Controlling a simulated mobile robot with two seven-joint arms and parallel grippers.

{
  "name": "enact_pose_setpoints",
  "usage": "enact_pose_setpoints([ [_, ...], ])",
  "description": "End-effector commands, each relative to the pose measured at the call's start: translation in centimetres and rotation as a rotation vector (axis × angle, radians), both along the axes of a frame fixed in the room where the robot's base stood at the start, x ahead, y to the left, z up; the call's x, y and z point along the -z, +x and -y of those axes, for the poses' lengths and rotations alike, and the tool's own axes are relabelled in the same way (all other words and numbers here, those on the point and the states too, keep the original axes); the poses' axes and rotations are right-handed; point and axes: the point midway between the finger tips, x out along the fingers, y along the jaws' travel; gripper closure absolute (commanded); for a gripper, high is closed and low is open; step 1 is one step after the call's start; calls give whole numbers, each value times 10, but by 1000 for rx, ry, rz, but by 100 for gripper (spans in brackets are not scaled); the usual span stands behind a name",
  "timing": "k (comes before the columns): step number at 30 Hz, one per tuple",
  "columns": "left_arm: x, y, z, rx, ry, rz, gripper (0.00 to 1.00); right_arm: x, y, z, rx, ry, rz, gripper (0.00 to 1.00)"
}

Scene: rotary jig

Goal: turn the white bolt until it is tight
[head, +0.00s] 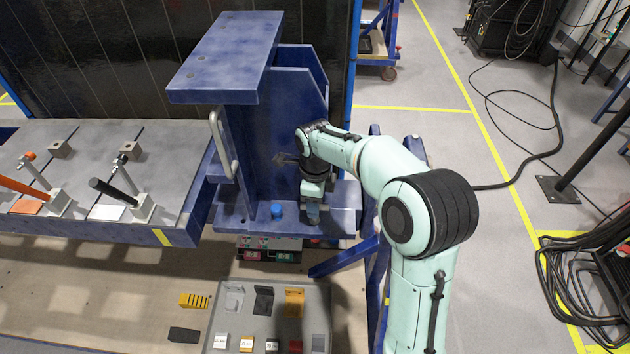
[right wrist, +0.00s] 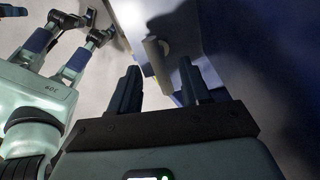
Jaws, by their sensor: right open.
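My right gripper (head: 313,214) points down over the ledge of the blue jig (head: 240,218), at the foot of its upright plates. In the right wrist view its two dark fingers (right wrist: 160,75) stand apart, with nothing clamped between them. A pale grey cylindrical piece with a rounded end (right wrist: 152,52) shows just beyond the fingertips; it may be the white bolt, but I cannot be sure. No white bolt shows clearly in the head view, where my gripper and wrist cover part of the ledge. My left gripper is not in the head view.
A blue bolt head (head: 277,211) stands on the ledge left of my gripper. A metal handle (head: 223,145) is on the jig's left side. A grey table with clamps (head: 128,190) stands at left. A grey tray of parts (head: 262,325) lies below the ledge.

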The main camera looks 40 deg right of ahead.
Motion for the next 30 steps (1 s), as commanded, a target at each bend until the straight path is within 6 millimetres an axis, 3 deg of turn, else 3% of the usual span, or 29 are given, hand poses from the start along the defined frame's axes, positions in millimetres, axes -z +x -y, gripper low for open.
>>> enact_pose_setpoints([
  [1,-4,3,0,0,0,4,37,-16,2,0,0,0,9,53],
  [6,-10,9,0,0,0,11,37,-55,2,0,1,0,8,53],
  [12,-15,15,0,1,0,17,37,-88,2,0,0,0,7,53],
  [18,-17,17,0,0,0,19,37,-101,1,0,1,-1,4,53],
  [30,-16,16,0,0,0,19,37,-101,0,0,1,0,1,53],
])
